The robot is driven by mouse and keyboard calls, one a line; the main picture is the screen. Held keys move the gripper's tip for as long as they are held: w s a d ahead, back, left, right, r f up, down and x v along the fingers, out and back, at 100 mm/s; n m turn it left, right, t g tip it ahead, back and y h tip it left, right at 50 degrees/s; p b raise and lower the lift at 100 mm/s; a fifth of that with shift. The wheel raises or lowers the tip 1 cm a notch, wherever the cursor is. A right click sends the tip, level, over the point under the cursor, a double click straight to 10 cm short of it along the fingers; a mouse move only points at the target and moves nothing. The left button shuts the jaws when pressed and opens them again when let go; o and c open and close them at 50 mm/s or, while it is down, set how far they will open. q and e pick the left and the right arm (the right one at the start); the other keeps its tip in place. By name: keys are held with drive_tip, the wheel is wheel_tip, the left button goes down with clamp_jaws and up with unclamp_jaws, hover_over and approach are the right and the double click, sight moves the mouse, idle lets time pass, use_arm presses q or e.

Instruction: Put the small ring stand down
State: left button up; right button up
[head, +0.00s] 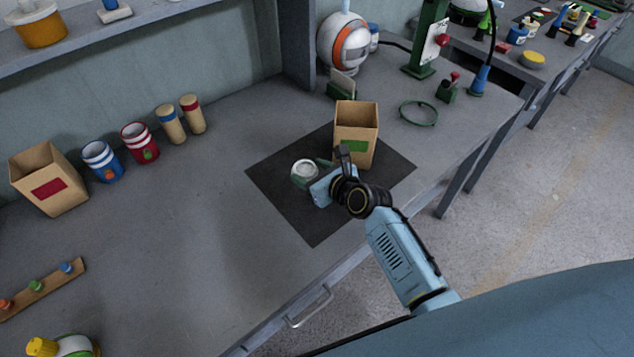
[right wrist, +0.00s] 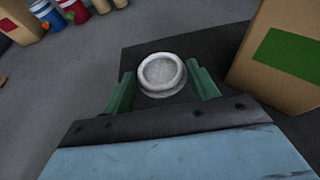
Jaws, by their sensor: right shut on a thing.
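The small ring stand (head: 305,167) is a round whitish ring with a hollow top, over the dark mat (head: 315,228). In the right wrist view the ring stand (right wrist: 162,75) sits between the two green fingers of my right gripper (right wrist: 163,92), its opening facing up. My right gripper (head: 308,174) is shut on it. The fingers hide part of its sides, and I cannot tell whether its base touches the mat. My left gripper is not in view.
An open cardboard box with a green label (head: 356,134) stands on the mat, close to the right of my gripper. A red-label box (head: 48,180), cups and cylinders line the wall side. The table's middle left is clear.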

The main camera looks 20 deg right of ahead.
drive_tip(key=shift+f+b, duration=1)
drive_tip(key=shift+f, duration=1.6)
drive_tip(key=shift+f, duration=0.2)
drive_tip(key=o, duration=1)
drive_tip(key=shift+r, duration=0.15)
drive_tip(key=shift+s+d+r, duration=0.1)
drive_tip(key=shift+s+r, duration=0.05)
drive_tip(key=shift+s, duration=0.05)
drive_tip(key=p+v, duration=0.3)
drive_tip(key=v, duration=0.8)
drive_tip(key=shift+s, duration=0.25)
